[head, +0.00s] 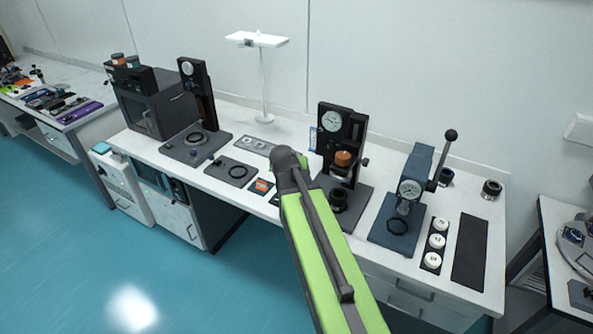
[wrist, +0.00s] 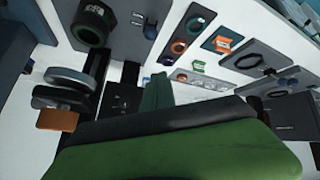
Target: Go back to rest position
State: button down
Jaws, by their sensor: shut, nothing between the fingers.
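My green arm reaches up from the bottom of the head view, and its dark joint stands in front of the bench (head: 240,215). My gripper is hidden behind that joint in the head view. In the wrist view my gripper (wrist: 157,92) shows as a narrow green shape beyond the broad green and black part of my arm. Its fingers are together and hold nothing.
A black gauge stand (head: 328,140) with an orange part is close right of my arm. A blue lever press (head: 405,200) stands farther right. Another gauge stand (head: 198,90) and a dark oven box (head: 150,105) are at left. The teal floor (head: 130,265) is clear.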

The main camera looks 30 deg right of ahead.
jog(key=s+a+f+n+y+b, duration=0.15)
jog(key=a+f, duration=0.25)
jog(key=a, duration=0.6)
jog(key=s+a+f+n+g+y, duration=0.1)
jog(key=s+a+f+g, duration=0.1)
jog(key=s+a, duration=0.3)
jog(key=s+a+f+n+g+y, duration=0.1)
jog(key=s+a+g, duration=0.3)
jog(key=s, duration=0.5)
jog(key=shift+a+f+y+b, duration=0.35)
jog(key=shift+f+y, duration=0.05)
jog(key=shift+y, duration=0.35)
